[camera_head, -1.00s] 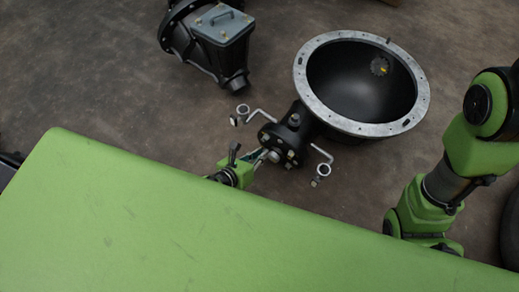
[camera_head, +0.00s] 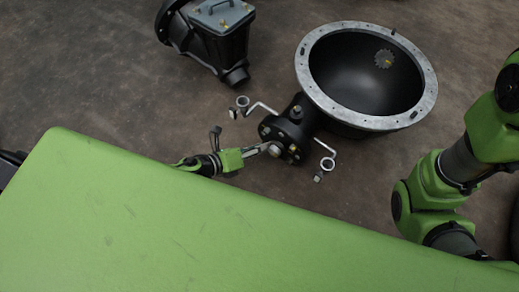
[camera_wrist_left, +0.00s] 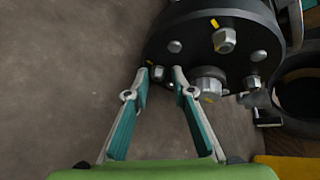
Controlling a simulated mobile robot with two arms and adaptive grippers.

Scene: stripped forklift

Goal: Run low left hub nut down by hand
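The black hub flange (camera_head: 279,136) with several nuts sits at the left end of the dark bowl-shaped housing (camera_head: 362,82); it also shows in the left wrist view (camera_wrist_left: 228,38). A small metal hub nut (camera_wrist_left: 157,73) is at the flange's lower left edge in the wrist view. My left gripper (camera_wrist_left: 161,70) is open, its two fingertips on either side of this nut with a gap visible. In the head view my left gripper (camera_head: 268,150) reaches the flange from the left, its tips partly unclear. My right gripper is out of view; only my right arm shows.
Bent metal rods with ring ends (camera_head: 328,163) flank the flange on both sides. A black box-shaped unit with a grey lid (camera_head: 222,14) lies at the upper left. Brown floor is free between it and the housing. A yellow edge (camera_wrist_left: 288,167) shows lower right in the wrist view.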

